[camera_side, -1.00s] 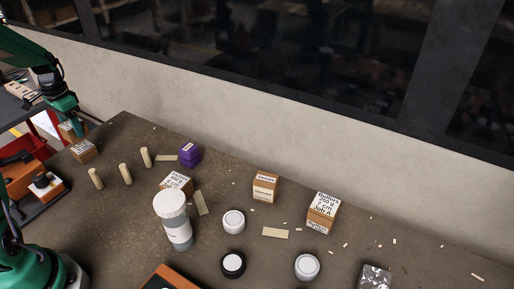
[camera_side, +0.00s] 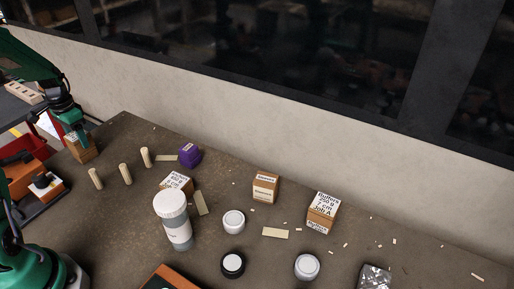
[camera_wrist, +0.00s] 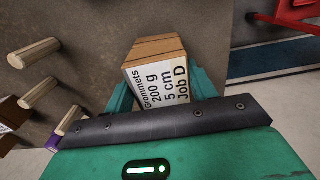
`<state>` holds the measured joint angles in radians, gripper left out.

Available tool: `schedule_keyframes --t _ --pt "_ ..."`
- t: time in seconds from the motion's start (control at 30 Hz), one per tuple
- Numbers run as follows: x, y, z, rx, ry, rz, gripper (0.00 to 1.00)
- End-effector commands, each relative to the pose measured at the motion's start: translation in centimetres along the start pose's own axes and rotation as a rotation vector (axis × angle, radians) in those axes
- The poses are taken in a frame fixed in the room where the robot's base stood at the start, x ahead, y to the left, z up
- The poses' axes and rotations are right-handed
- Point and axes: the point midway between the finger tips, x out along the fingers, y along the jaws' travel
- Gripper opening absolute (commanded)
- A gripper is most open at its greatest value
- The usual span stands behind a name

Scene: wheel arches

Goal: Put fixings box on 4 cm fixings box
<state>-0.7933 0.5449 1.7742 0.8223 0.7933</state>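My gripper (camera_side: 76,132) is low at the table's far left end in the side view. In the wrist view its teal fingers (camera_wrist: 162,92) close on both sides of a brown fixings box (camera_wrist: 155,48) with a white label reading Grommets, 200 g, 5 cm, Job D. In the side view brown box faces (camera_side: 84,152) show just under the fingers, where another box stood. The held box and that one overlap there, and I cannot tell whether they touch. No label reading 4 cm is legible.
Several pegs (camera_side: 126,174) stand right of my gripper, near a purple block (camera_side: 189,155). Other labelled boxes (camera_side: 265,188) (camera_side: 322,213) stand farther right. A lidded bottle (camera_side: 178,231) partly hides another box (camera_side: 175,181). White jars (camera_side: 233,222) and flat strips lie mid-table.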

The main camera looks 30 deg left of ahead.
Motion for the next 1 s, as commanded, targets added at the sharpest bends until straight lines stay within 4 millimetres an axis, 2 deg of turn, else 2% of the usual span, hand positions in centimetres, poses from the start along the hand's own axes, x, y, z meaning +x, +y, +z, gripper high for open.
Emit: schedule_keyframes --t 0.03,0.1,0.57,0.77,1.0 --pt "0.0 0.0 0.0 0.000 0.000 0.000 0.64" --pt "0.0 0.0 0.0 0.000 0.000 0.000 0.78" --pt "-0.5 0.0 0.0 0.000 0.001 -0.001 0.78" --pt "-2.3 -0.1 -0.1 0.000 0.003 -0.003 0.78" --pt "-6.0 -0.1 -0.1 0.000 0.003 -0.003 0.78"
